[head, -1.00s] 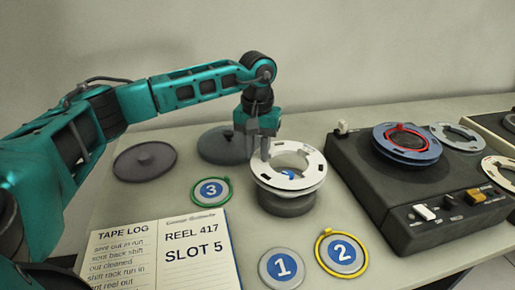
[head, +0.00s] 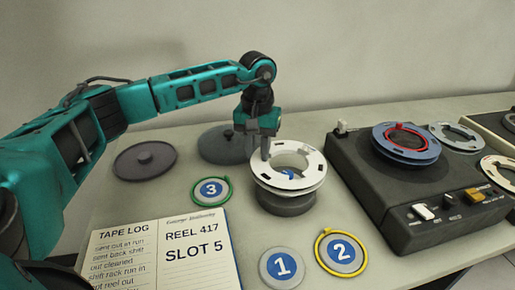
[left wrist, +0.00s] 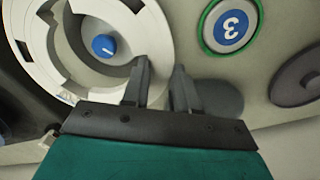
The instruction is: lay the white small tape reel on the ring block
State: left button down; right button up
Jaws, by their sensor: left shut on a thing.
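The white small tape reel (head: 312,181) is a flat ring with slots. It lies about level over the ring block (head: 286,207), a dark grey round block on the table. I cannot tell whether the reel touches the block. My left gripper (head: 266,150) is shut on the reel's left rim, pointing down. In the left wrist view, the fingers (left wrist: 161,85) straddle the white reel's ring (left wrist: 157,35). A blue spot (left wrist: 103,46) shows through the reel's hole. Most of the block's top is hidden under the reel. My right gripper is not in view.
A tape machine (head: 375,205) with a blue reel (head: 425,157) stands to the right. Numbered discs 1 (head: 282,267), 2 (head: 341,252) and 3 (head: 211,190) lie in front and left. Dark discs (head: 145,160) lie behind. An open log book (head: 165,250) is at front left.

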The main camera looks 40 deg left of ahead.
pick_arm(q)
jog(key=shift+f+b, duration=1.8)
jog(key=shift+f, duration=1.05)
dwell(0.5)
jog(key=c, duration=0.8)
grip_release()
jog(key=shift+c, duration=0.3)
jog(key=shift+c, duration=1.4)
